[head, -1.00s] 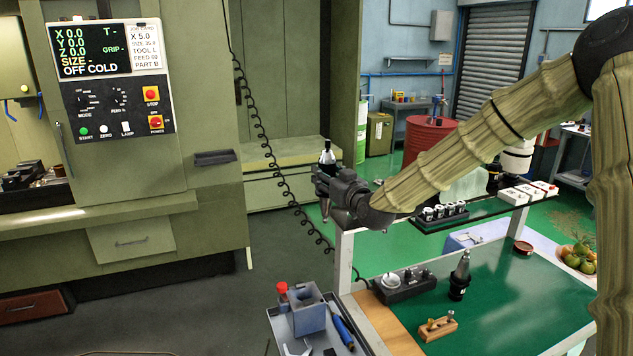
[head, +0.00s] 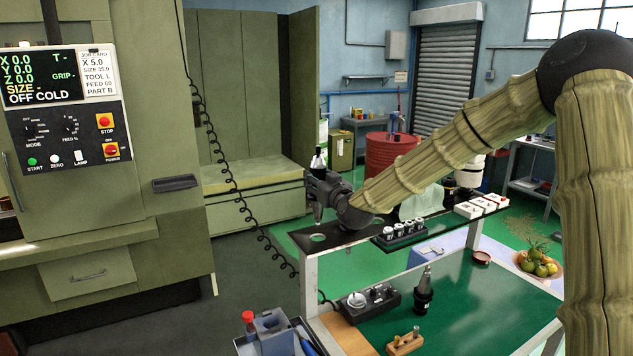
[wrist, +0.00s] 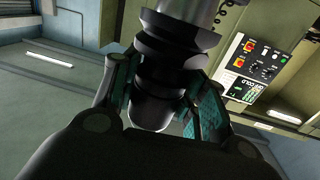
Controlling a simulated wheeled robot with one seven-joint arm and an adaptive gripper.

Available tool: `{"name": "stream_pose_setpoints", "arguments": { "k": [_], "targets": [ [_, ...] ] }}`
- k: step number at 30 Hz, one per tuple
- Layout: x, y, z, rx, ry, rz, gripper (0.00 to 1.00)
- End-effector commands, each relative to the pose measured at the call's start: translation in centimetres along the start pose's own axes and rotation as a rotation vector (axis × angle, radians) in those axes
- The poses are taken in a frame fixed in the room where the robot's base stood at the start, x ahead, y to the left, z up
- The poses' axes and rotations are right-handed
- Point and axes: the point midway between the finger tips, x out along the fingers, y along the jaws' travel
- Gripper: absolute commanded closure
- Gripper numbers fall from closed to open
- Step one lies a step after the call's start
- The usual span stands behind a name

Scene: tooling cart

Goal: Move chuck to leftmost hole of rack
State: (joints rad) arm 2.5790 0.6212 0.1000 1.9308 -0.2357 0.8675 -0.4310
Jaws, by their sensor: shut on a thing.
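My gripper (head: 318,184) is shut on the chuck (head: 318,161), a dark tool holder with a pale tip and a grey tapered lower end. It hangs roughly upright, taper down. In the wrist view the chuck (wrist: 168,55) sits between the fingers. The rack (head: 348,238) is a dark raised board on pale legs. A round hole (head: 317,238) is at its left end, and the chuck's taper appears just above it in the picture. I cannot tell the exact gap or alignment. My wrist and forearm hide part of the rack behind them.
A black block with several pale-topped cylinders (head: 403,231) and white boxes (head: 482,206) stand on the rack. Below, the green bench holds another dark tool holder (head: 423,290), a dark block with knobs (head: 368,302) and a wooden block (head: 404,343). A coiled cable (head: 238,190) hangs left.

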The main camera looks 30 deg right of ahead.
Motion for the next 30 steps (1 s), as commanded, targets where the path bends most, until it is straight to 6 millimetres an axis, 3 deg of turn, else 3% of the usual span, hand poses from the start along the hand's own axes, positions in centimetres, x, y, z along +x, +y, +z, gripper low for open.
{"name": "stream_pose_setpoints", "arguments": {
  "k": [30],
  "targets": [
    [0.1,-0.1,4.2,-0.001,0.005,-0.001,1.0]
  ]
}}
